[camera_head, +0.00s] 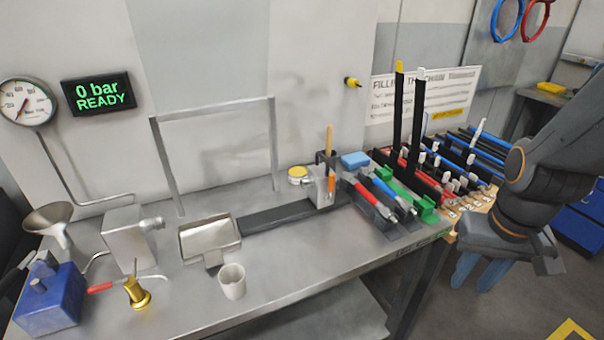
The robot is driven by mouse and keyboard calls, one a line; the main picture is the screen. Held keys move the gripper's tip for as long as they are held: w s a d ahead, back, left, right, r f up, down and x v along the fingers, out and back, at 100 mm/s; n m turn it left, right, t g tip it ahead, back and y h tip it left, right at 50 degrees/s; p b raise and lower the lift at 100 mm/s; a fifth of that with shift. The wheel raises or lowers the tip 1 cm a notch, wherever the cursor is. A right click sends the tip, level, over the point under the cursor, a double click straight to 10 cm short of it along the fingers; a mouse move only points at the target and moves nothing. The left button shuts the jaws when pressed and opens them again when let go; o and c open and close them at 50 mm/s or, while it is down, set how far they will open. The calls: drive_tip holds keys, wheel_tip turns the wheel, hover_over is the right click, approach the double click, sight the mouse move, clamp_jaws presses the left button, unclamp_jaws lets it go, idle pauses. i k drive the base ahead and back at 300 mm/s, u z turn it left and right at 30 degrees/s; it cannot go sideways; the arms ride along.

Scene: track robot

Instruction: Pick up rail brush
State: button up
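A thin wooden handle (329,142) stands upright in a small grey metal holder (321,187) on the bench, at the right end of a dark flat rail (283,214). It looks like the rail brush, but its bristles are hidden and I cannot be sure. A shorter orange handle (332,181) shows beside it. My gripper (474,284) is at the right, beyond the bench's right edge and well apart from the holder. Its two blue fingers point down with a gap between them, and nothing shows in it.
A tool rack (385,215) with red and blue handled tools and a blue block (355,159) lie right of the holder. Tall black bars (417,120) rise behind. A metal frame (274,140), white cup (232,281) and tray (209,240) stand left.

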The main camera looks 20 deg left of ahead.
sight(330, 138)
drive_tip(key=z, duration=1.75)
drive_tip(key=i, duration=1)
drive_tip(key=u, duration=3.5)
drive_tip(key=i, duration=0.5)
